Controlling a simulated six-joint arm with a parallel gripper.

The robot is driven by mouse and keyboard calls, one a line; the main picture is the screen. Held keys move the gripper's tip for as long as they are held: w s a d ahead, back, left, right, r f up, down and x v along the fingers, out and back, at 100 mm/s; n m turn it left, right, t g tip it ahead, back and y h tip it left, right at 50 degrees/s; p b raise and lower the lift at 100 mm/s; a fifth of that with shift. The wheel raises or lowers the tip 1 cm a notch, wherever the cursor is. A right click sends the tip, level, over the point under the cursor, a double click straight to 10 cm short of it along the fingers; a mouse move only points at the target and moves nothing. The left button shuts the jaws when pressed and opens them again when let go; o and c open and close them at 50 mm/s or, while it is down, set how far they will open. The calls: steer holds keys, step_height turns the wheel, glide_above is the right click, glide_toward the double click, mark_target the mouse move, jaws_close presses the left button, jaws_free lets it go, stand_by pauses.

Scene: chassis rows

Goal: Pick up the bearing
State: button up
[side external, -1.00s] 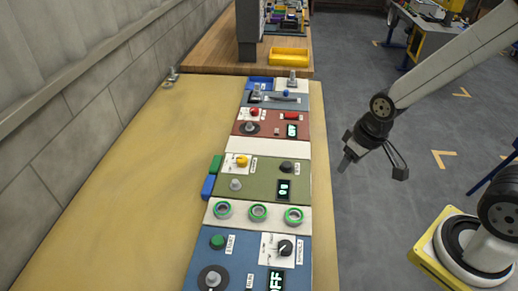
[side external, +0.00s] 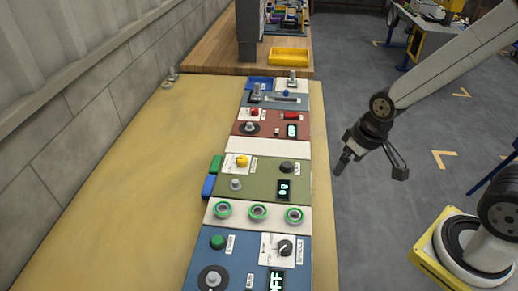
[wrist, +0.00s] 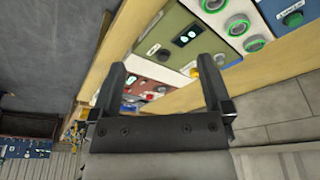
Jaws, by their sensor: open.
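Three round, green-rimmed rings with grey centres look like bearings: a left one (side external: 223,209), a middle one (side external: 258,212) and a right one (side external: 294,216). They sit in a row on a white strip (side external: 240,223) between the green and blue panels. The frames do not show which one the task means. They also show at the top of the wrist view (wrist: 238,25). My gripper (side external: 370,168) is open and empty, above and to the right of the panels, over the floor side. In the wrist view its two fingers (wrist: 160,66) stand wide apart with nothing between them.
The green panel (side external: 262,181) and blue panel (side external: 240,262) carry raised knobs, buttons and displays. Green and blue blocks (side external: 208,187) stand at the panels' left edge. The tan tabletop (side external: 130,180) is clear to the left. A yellow tray (side external: 289,57) stands at the back.

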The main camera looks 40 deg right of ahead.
steer(key=w+a+f+m+g+y, duration=0.1)
steer(key=w+a+f+m+y, duration=0.1)
steer(key=w+a+f+m, duration=0.65)
steer(key=m+y, duration=0.3)
steer(key=m, duration=0.8)
glide_toward(261, 214)
steer(key=shift+w+a+f+g, duration=0.2)
steer(key=shift+a+f, duration=0.1)
steer(key=shift+a, duration=0.35)
steer(key=shift+w+a+f+g, duration=0.2)
steer(key=shift+a+f, duration=0.15)
steer(key=shift+a, duration=0.25)
steer(key=shift+f, duration=0.1)
steer(key=shift+h, duration=0.3)
steer(key=shift+x, duration=2.5)
steer(key=shift+w+d, duration=0.1)
steer(key=shift+w, duration=0.05)
steer(key=c, duration=1.3)
